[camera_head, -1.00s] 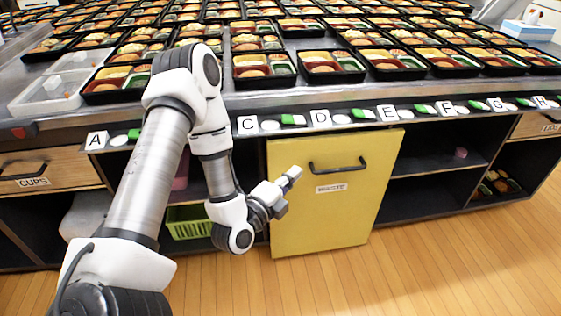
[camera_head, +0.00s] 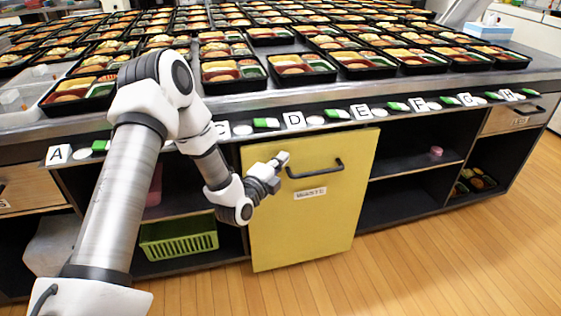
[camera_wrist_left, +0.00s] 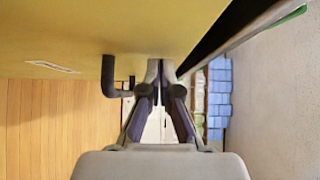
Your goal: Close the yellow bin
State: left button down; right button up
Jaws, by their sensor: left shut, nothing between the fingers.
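The yellow bin's front panel (camera_head: 300,228), with a black bar handle (camera_head: 315,170) and a white label (camera_head: 310,194), is under the counter, near the middle of the head view. Its lower edge reaches past the cabinet's base, so it appears to stand forward; how far is unclear. My left gripper (camera_head: 282,158) is shut and empty by the panel's upper left part, close to the handle's left end. In the left wrist view the shut fingers (camera_wrist_left: 162,72) are beside the handle (camera_wrist_left: 108,78), below the yellow panel (camera_wrist_left: 140,30) in the picture; contact is unclear. My right gripper is not in view.
The counter (camera_head: 260,103) above holds many bento trays and lettered cards along its front edge. A green basket (camera_head: 180,238) sits in the open shelf left of the bin. Open shelves (camera_head: 410,190) lie to the right. The wooden floor (camera_head: 440,265) in front is clear.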

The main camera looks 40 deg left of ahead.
pick_arm(q)
jog(key=shift+w+a, duration=0.1)
jog(key=shift+w, duration=0.1)
jog(key=shift+a, duration=0.1)
jog(key=w+a+p, duration=0.1)
jog(key=w+a, duration=0.5)
jog(key=a, duration=0.1)
jog(key=shift+a+r+p, duration=0.2)
jog(key=shift+r+p, duration=0.15)
jog(key=shift+p, duration=0.05)
jog(key=shift+w, duration=0.1)
jog(key=shift+d, duration=0.1)
